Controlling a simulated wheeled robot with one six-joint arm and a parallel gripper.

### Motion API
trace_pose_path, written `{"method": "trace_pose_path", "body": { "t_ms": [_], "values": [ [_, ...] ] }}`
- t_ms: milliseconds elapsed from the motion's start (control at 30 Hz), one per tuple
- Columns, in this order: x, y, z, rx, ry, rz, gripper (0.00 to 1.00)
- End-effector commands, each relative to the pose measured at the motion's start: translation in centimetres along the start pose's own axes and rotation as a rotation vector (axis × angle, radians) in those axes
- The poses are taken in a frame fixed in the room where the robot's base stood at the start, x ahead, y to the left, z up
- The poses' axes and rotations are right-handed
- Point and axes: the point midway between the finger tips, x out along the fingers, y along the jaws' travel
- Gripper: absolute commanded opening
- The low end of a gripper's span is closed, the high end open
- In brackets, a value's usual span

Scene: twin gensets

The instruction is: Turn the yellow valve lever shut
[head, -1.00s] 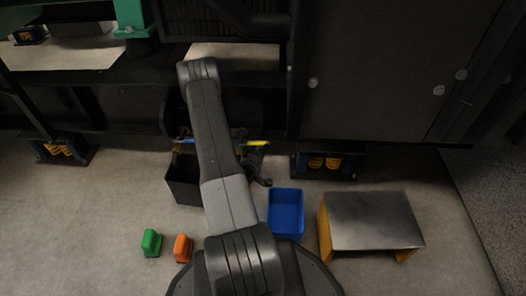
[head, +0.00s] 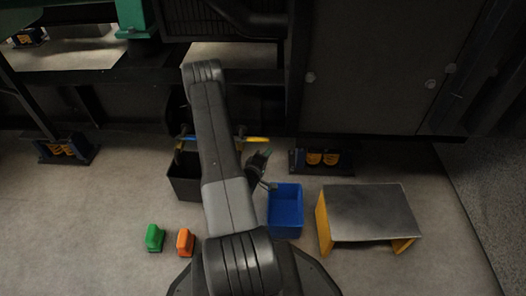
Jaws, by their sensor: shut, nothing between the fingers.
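The yellow valve lever (head: 257,139) shows as a short, nearly level bar just right of my forearm, in front of the dark genset frame. My arm covers what lies to its left, so I cannot see the whole valve. My gripper (head: 264,154) is small and dark, partly behind my arm, just below the lever in the picture. It is shut and empty. It appears apart from the lever, though the depth between them is hard to tell.
A black bin (head: 186,184) and a blue bin (head: 286,222) stand on the floor either side of my arm. Green (head: 154,238) and orange (head: 185,242) blocks sit front left. A metal-topped stand (head: 370,211) is at the right. The genset frame (head: 330,128) crosses behind.

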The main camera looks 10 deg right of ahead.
Motion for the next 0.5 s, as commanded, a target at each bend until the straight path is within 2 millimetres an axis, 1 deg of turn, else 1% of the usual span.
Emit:
{"method": "trace_pose_path", "body": {
  "t_ms": [33,300,400,500],
  "values": [
    [-0.4,0.4,0.9,-0.003,-0.004,-0.003,0.00],
    [-2.1,1.4,5.2,-0.003,-0.005,-0.005,0.00],
    [-2.5,1.6,6.3,-0.002,-0.004,-0.003,0.00],
    [-2.8,1.7,6.9,-0.001,-0.002,-0.003,0.00]
  ]
}}
